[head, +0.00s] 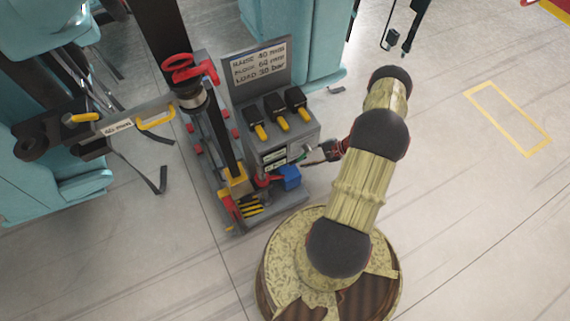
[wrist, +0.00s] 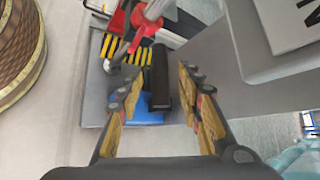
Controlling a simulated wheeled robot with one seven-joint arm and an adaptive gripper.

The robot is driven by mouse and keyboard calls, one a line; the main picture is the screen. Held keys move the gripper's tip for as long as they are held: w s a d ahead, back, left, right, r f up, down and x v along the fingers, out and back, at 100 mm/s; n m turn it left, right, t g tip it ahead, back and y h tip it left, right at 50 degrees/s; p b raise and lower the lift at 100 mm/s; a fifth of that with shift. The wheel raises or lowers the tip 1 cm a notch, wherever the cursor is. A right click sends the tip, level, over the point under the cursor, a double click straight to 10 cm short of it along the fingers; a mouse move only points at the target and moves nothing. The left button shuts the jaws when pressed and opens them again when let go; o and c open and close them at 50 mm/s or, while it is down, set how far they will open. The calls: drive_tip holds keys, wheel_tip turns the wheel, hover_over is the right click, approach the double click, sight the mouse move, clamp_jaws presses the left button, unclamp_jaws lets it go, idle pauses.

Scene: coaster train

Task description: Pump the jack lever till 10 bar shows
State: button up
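My gripper (head: 318,153) is at the right side of the grey jack unit (head: 290,140), partly hidden by my arm in the head view. In the wrist view my gripper (wrist: 165,100) is open, with its two tan-padded fingers apart. A dark cylindrical grip (wrist: 160,78), apparently the jack lever's handle, lies between the fingers in the picture; I cannot tell whether they touch it. A red pivot part (wrist: 148,28) is beyond it. Small display panels (head: 274,157) are on the unit's front; their readings are too small to read.
A blue block (head: 290,178) sits at the unit's base, beside a yellow-black striped plate (head: 250,208). Several black switches with yellow tips (head: 278,110) are on top, below a sign (head: 259,66). A red handwheel (head: 190,69) stands left. The floor at right (head: 465,190) is clear.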

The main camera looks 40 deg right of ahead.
drive_tip(key=b+x, duration=0.2)
drive_tip(key=x, duration=0.6)
drive_tip(key=shift+b, duration=0.4)
drive_tip(key=shift+c, duration=1.1)
clamp_jaws()
